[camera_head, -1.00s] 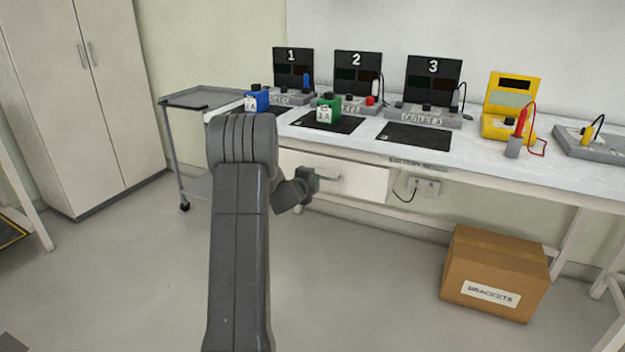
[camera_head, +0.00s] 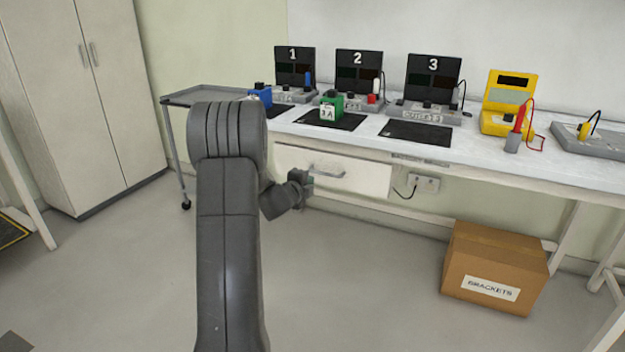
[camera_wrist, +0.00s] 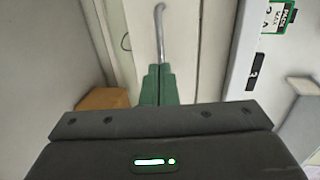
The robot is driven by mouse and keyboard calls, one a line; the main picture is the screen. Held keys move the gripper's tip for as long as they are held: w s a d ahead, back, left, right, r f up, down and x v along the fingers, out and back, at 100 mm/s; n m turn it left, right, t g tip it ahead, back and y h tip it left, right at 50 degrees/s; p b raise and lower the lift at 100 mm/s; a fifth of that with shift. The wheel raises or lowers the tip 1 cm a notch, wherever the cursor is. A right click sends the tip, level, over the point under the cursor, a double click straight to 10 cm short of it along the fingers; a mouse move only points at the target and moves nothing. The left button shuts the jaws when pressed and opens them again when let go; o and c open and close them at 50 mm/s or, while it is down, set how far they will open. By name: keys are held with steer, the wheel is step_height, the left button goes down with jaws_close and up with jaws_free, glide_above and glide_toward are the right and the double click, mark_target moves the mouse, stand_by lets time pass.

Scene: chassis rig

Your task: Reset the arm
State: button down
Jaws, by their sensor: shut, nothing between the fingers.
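My gripper (camera_head: 307,184) is in front of the bench drawer, below the bench top, with my arm rising from the bottom of the head view. In the wrist view my gripper (camera_wrist: 159,72) shows two green fingers together, with nothing between them. The drawer (camera_head: 350,172) has a curved metal handle (camera_head: 328,172), just right of my gripper in the head view. The handle also shows beyond the fingertips in the wrist view (camera_wrist: 160,30); I cannot tell the gap between them.
On the bench (camera_head: 470,158) stand a blue pack (camera_head: 262,96), a green pack (camera_head: 331,106), numbered stations and a yellow meter (camera_head: 497,122). A grey cart (camera_head: 195,98) stands left, near a cabinet (camera_head: 75,100). A cardboard box (camera_head: 494,268) sits on the floor at right. Floor between is clear.

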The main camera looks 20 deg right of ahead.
steer(key=v, duration=0.6)
